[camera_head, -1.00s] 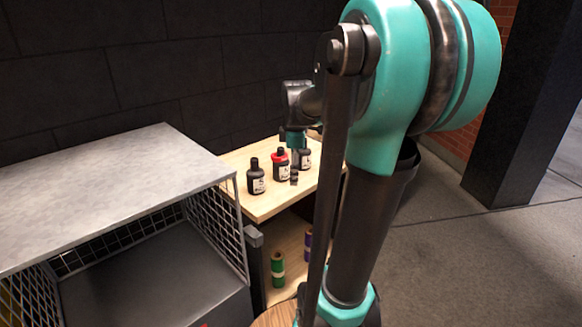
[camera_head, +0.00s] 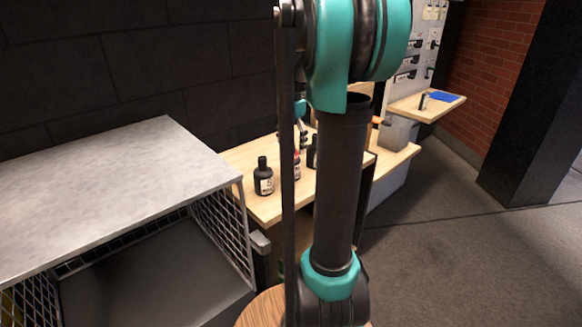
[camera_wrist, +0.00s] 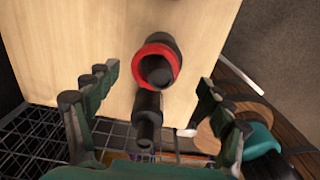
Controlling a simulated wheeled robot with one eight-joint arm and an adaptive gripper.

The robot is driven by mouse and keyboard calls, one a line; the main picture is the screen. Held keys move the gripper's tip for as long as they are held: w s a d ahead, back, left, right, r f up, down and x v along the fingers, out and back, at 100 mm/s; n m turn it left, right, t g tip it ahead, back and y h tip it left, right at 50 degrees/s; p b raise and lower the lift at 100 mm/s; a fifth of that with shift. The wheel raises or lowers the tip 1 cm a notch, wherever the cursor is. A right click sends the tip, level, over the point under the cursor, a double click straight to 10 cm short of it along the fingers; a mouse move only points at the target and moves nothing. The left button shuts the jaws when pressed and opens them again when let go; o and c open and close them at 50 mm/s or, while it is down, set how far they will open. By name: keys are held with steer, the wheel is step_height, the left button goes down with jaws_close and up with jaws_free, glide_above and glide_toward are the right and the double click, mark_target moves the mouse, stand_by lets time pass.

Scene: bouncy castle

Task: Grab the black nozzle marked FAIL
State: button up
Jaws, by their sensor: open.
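No FAIL marking is legible. In the head view, a black bottle (camera_head: 263,177) with a white label stands on the wooden table (camera_head: 264,206). A red-marked bottle (camera_head: 296,167) and another dark bottle (camera_head: 312,152) are partly hidden behind my arm. In the wrist view, a black nozzle-like piece (camera_wrist: 148,122) lies between my open fingers, with no clear contact. A red-collared black top (camera_wrist: 158,64) is just beyond it. My gripper (camera_wrist: 158,108) is open over the table edge; in the head view it is mostly hidden by my arm.
A metal-topped mesh cage (camera_head: 110,175) stands left of the table. On the right, a grey panel (camera_head: 420,48) carries dark items with small labels, above a small wooden shelf (camera_head: 425,106). A dark pillar (camera_head: 530,110) stands at far right. Open floor (camera_head: 440,240) lies between.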

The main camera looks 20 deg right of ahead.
mark_target(291, 164)
steer(key=shift+f, duration=4.3)
steer(key=c, duration=1.4)
